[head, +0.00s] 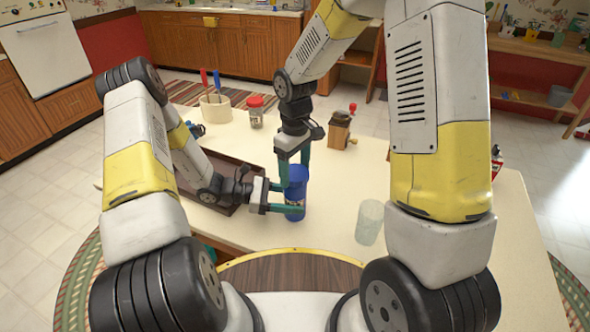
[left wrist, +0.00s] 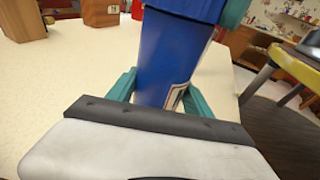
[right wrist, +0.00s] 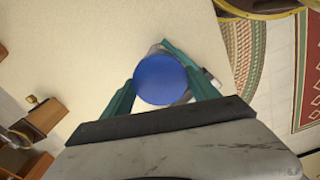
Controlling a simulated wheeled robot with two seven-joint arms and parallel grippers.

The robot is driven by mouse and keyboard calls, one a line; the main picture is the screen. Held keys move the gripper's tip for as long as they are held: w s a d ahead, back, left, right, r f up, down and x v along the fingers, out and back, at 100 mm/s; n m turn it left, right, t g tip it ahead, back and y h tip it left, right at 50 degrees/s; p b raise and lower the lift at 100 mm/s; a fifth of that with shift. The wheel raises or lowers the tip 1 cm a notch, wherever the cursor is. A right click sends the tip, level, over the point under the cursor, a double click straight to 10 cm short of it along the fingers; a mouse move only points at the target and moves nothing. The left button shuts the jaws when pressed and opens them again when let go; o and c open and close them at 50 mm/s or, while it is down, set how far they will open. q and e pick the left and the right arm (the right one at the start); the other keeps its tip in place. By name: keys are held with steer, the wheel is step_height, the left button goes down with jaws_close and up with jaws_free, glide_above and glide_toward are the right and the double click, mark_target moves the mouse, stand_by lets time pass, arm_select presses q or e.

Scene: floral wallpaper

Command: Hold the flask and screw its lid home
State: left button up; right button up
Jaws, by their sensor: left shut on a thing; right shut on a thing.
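The blue flask (head: 295,208) stands upright on the cream table, with a pale label on its side. My left gripper (head: 286,209) is shut around the flask body from the left; the left wrist view shows the body (left wrist: 172,60) between its fingers. The blue lid (head: 297,173) is at the top of the flask. My right gripper (head: 294,170) points down from above and is shut on the lid, whose round top (right wrist: 160,80) shows between its fingers in the right wrist view. The joint between lid and flask is too small to judge.
A clear glass (head: 369,222) stands to the right of the flask. A brown tray (head: 222,172) lies to the left, partly under my left arm. A utensil crock (head: 216,108), a red-lidded jar (head: 256,112) and a wooden grinder (head: 340,130) stand farther back.

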steer(key=m, duration=0.5)
steer(key=shift+m, duration=0.3)
steer(key=m, duration=0.4)
steer(key=o, duration=1)
steer(key=shift+o, duration=0.2)
steer(key=n, duration=1.2)
